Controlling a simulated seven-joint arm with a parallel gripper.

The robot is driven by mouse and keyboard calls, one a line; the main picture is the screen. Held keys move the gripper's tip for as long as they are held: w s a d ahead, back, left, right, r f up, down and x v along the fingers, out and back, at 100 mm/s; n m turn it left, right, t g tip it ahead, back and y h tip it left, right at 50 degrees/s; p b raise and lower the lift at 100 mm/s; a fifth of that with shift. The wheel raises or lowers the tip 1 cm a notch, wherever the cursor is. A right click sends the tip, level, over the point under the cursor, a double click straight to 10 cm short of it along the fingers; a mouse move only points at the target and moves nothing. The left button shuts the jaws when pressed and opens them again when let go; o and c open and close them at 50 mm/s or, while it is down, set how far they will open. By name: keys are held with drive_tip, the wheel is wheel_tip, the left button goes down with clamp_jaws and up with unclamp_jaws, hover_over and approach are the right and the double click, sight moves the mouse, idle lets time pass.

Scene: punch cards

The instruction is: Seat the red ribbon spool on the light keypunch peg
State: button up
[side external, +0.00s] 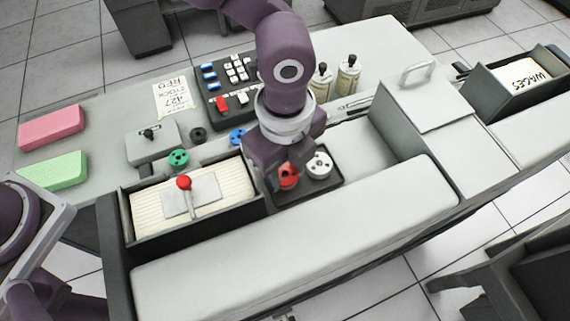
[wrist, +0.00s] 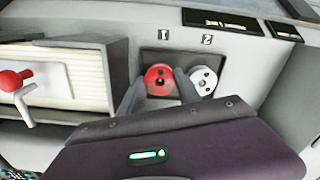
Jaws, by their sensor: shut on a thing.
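The red ribbon spool (side external: 289,177) is between the fingers of my gripper (side external: 284,182), at the left place of a dark tray (side external: 308,190). In the wrist view, the red spool (wrist: 158,80) shows its round face between the two fingers of my gripper (wrist: 159,90), which is shut on it. I cannot tell whether the spool touches the tray. A white spool (side external: 319,165) sits close on its right, also in the wrist view (wrist: 203,80). A light grey unit (side external: 152,148) with a small black peg-like part stands at the back left.
A card box (side external: 125,218) with a red-knobbed lever (side external: 184,182) stands left of the tray. A green spool (side external: 178,158), a blue spool (side external: 238,136) and a black ring (side external: 198,135) lie behind it. A dark key panel (side external: 215,113) and two bottles (side external: 348,75) are farther back.

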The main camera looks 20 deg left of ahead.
sight(285, 175)
drive_tip(key=shift+f, duration=0.2)
drive_tip(key=o, duration=1.4)
drive_tip(key=shift+o, duration=0.9)
drive_tip(key=shift+s+a, duration=0.1)
drive_tip(key=shift+s, duration=0.05)
wheel_tip(285, 175, up, 9)
